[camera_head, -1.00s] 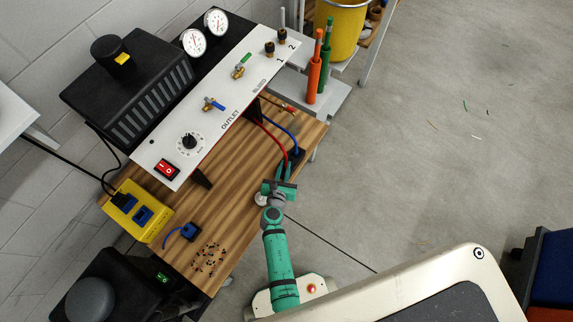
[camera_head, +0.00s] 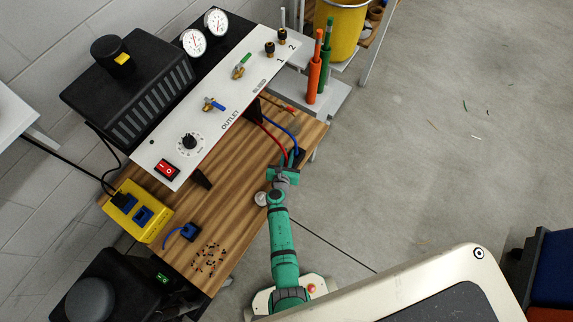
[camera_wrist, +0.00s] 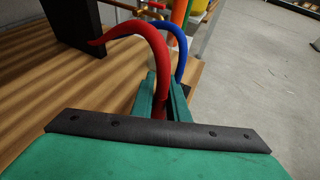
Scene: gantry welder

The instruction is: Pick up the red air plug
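The red air plug's red hose (camera_head: 279,135) curves down from the panel to the front right of the wooden bench, where its lower end is hidden by my gripper. In the wrist view the red hose (camera_wrist: 150,32) arches over and drops between the two green fingers of my gripper (camera_wrist: 161,88). The fingers stand apart, with the hose end between them; a firm hold is not visible. The plug body itself is mostly hidden. In the head view my gripper (camera_head: 290,158) is at the hose's lower end, near the bench edge.
A blue hose (camera_head: 286,127) runs close beside the red one, just beyond my gripper. The white outlet panel (camera_head: 215,110) stands behind. A round gauge (camera_head: 261,198) lies left of my wrist. Orange (camera_head: 314,75) and green (camera_head: 325,65) holders stand farther back.

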